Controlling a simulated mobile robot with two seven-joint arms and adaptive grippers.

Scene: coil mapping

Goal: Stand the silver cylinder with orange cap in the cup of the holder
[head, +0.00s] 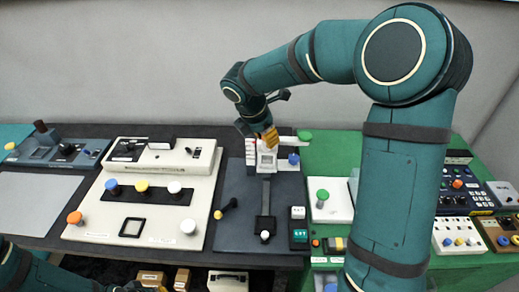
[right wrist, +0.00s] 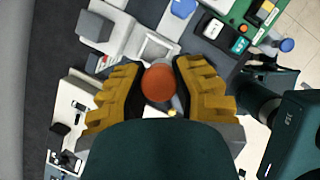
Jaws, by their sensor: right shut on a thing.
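The orange cap (right wrist: 158,83) of the silver cylinder shows between the yellow fingers of my right gripper (right wrist: 160,90). The fingers are shut on it from both sides. The silver body below the cap is hidden in the wrist view. In the head view my right gripper (head: 267,138) is over the back of the dark grey mat, and the fingers hide the cylinder. A pale block with a square top (head: 267,160), which looks like the holder, is just below the fingers. It also shows in the wrist view (right wrist: 155,48), just beyond the cap. My left gripper is low at the bottom left edge, its fingers unclear.
A cream panel (head: 140,230) with coloured knobs stands left of the dark mat (head: 233,235). A blue knob (head: 293,158) and a green-topped piece (head: 304,136) are close right of the block. A white box with a green knob (head: 322,196) stands on the green surface.

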